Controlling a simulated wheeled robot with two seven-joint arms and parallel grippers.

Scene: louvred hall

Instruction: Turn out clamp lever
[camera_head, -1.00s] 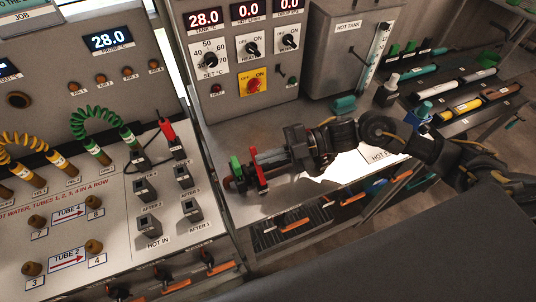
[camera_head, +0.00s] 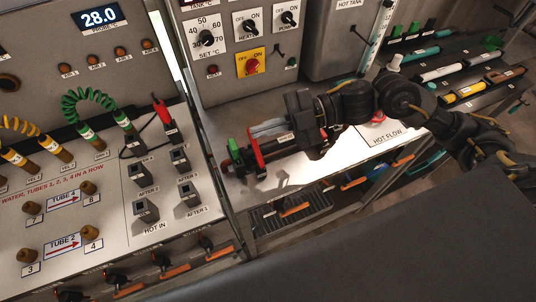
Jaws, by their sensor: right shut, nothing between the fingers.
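A dark horizontal tube fitting (camera_head: 282,142) lies on the middle bench, with an upright green piece (camera_head: 235,149) and an upright red piece (camera_head: 254,147) at its left end. Which part is the clamp lever, I cannot tell for sure. My right gripper (camera_head: 296,120) comes in from the right, over the right part of the fitting and to the right of the red piece. It is shut and empty. Its fingertips are hard to make out against the dark fitting. My left gripper is out of view.
A control panel with a red switch (camera_head: 253,66) stands behind the bench. At left is a sloped panel with a green coiled hose (camera_head: 88,105) and a red plug (camera_head: 162,111). A rack of coloured tubes (camera_head: 465,92) is at right. The bright bench front is mostly clear.

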